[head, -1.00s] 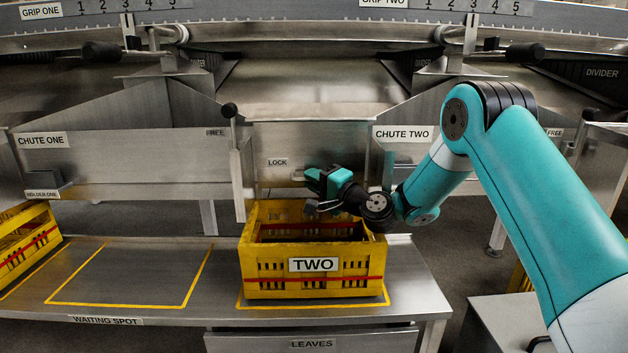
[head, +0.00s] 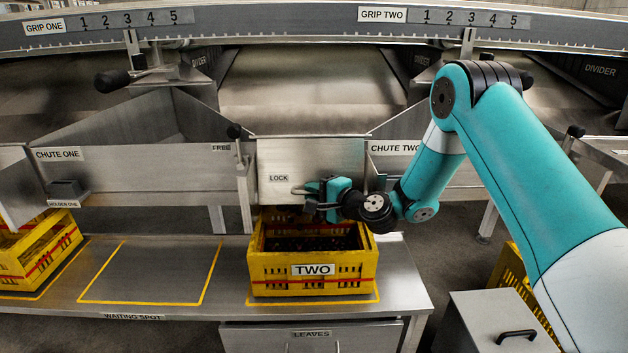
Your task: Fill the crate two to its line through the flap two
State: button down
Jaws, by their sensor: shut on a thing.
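The yellow crate two (head: 272,268), labelled TWO, stands upright inside its outline on the steel bench. Dark contents (head: 318,243) show inside it, too small to tell apart. A red line shows low on its front; the contents' level against the line inside cannot be told. The flap two (head: 310,155) is the steel panel marked LOCK, above the back of the crate at chute two (head: 395,148). My gripper (head: 306,190) is shut on the flap's handle, above the crate's back rim. My arm comes in from the right and hides part of chute two.
Another yellow crate (head: 30,255) stands at the left end of the bench. The outlined waiting spot (head: 150,272) is empty. Chute one (head: 130,170) lies at the left, with its holder (head: 66,188). A grey lidded box (head: 505,315) stands at the lower right.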

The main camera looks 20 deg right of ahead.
jog(key=c, duration=1.4)
grip_release()
jog(key=shift+c, duration=0.2)
jog(key=b+v, duration=0.6)
jog(key=v, duration=1.1)
jog(key=shift+s, duration=0.25)
jog(key=shift+f, duration=0.1)
